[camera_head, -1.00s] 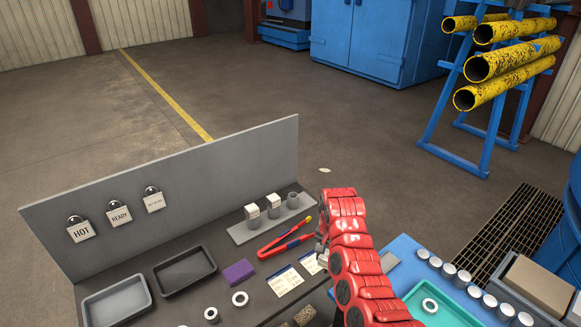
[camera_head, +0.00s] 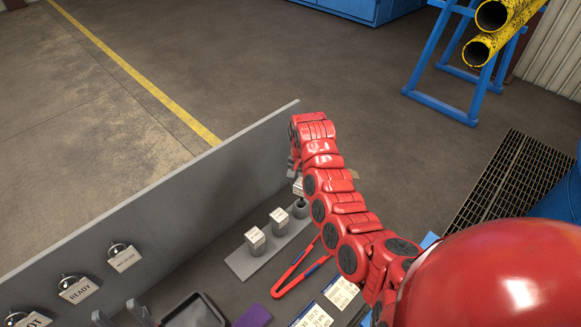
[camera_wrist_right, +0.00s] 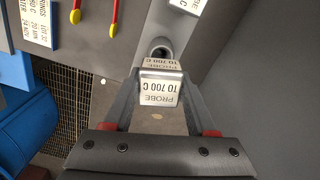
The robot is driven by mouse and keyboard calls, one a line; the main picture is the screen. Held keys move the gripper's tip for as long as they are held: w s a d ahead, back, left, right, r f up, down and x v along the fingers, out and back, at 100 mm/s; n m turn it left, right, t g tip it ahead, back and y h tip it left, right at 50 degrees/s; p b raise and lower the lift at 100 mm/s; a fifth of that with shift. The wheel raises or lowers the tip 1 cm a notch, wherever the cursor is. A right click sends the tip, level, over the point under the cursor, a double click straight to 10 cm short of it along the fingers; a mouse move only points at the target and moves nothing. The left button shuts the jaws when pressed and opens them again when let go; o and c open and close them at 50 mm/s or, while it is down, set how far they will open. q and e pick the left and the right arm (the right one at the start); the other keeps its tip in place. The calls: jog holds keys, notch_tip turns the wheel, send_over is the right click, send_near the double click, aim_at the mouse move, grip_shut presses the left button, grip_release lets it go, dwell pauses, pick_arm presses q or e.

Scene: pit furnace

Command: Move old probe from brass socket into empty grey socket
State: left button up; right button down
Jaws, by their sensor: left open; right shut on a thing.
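My right gripper (camera_wrist_right: 160,110) is shut on the old probe (camera_wrist_right: 158,90), a pale block labelled "PROBE TO 700 C". In the head view this probe (camera_head: 297,187) is partly hidden by my right gripper (camera_head: 296,172). The empty grey socket (camera_wrist_right: 161,46) shows its open mouth just beyond the probe in the right wrist view. In the head view the socket (camera_head: 301,211) stands at the far end of the rack, close below the probe; I cannot tell whether they touch. My left gripper (camera_head: 120,314) is open and empty at the lower left. I do not see the brass socket.
Two labelled probes (camera_head: 255,239) (camera_head: 279,220) stand in the same grey rack (camera_head: 243,264). A grey back panel (camera_head: 190,205) with hanging tags rises behind; a black tray (camera_head: 195,312) is near the front.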

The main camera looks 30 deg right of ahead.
aim_at(301, 200)
jog(key=shift+w, duration=0.2)
jog(key=shift+f, duration=0.2)
notch_tip(301, 200, down, 2)
jog(key=shift+s+b, duration=0.15)
jog(key=shift+b, duration=0.25)
jog(key=shift+f+b, duration=0.65)
jog(key=shift+f, duration=1.05)
jog(key=shift+a+r, duration=0.1)
jog(key=shift+f+b, duration=0.55)
jog(key=shift+f, duration=0.05)
